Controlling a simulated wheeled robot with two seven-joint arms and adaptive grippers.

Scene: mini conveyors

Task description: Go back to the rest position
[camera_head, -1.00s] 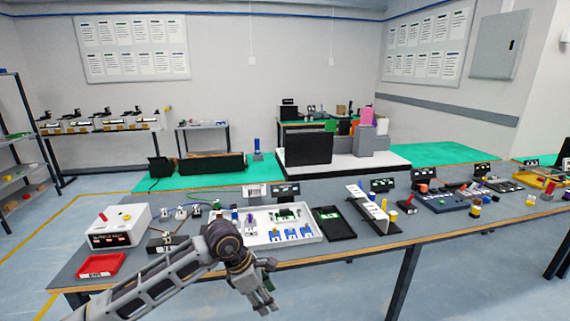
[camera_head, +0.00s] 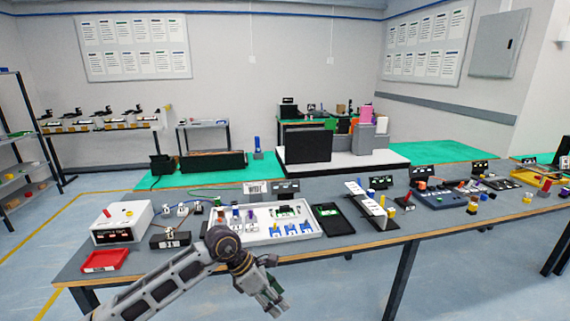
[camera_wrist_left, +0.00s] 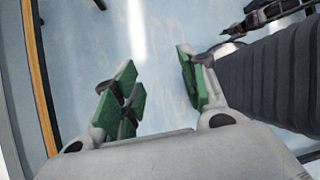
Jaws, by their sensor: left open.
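My left gripper (camera_head: 270,300) hangs in front of the workbench's front edge in the head view, over the floor. In the left wrist view its green-padded fingers (camera_wrist_left: 160,92) are spread apart with only blue floor between them, so it is open and empty. My left arm comes in from the lower left. My right gripper is not clearly seen in either view.
The grey workbench (camera_head: 345,248) has a wooden front edge, also at the left in the wrist view (camera_wrist_left: 38,80). On it are a red tray (camera_head: 105,262), a white control box (camera_head: 122,222), a white tray (camera_head: 316,229) with parts, and a black tray (camera_head: 333,219). Floor in front is clear.

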